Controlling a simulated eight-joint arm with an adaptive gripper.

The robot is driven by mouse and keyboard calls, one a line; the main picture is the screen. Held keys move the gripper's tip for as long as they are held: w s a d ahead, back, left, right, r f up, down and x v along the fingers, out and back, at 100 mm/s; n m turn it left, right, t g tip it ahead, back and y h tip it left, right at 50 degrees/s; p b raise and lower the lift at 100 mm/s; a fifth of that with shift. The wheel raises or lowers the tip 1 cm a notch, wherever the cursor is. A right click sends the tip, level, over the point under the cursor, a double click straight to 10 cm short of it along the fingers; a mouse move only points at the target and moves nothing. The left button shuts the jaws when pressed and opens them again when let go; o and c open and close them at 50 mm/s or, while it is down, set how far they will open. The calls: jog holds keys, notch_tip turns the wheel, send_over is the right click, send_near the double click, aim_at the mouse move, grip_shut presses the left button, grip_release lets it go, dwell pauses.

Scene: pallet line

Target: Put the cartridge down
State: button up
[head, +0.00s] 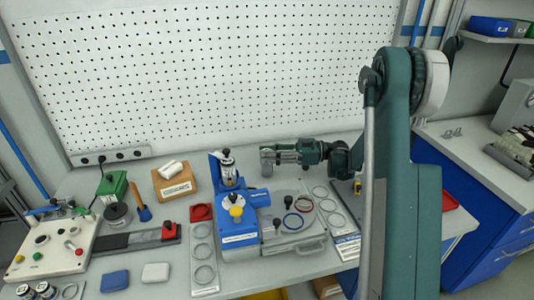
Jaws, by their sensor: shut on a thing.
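My gripper (272,157) reaches in from the right, level, over the back of the bench. It is shut on a small grey piece, the cartridge (266,169), at its fingertips. The jaws hide much of the cartridge, and I cannot tell whether its lower end touches anything. Left of the gripper stands a blue fixture (238,232) with a dark and silver cylinder (228,168) upright at its back and a yellow knob (236,212) in front.
Ring trays (203,256) flank these on both sides. A wooden box (175,188) and a green box (113,187) stand at the back left. A perforated panel (200,70) closes the back.

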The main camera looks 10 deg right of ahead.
jog(key=shift+f, duration=0.3)
jog(key=o, duration=1.3)
jog(key=shift+r, duration=0.1)
jog(key=shift+r, duration=4.9)
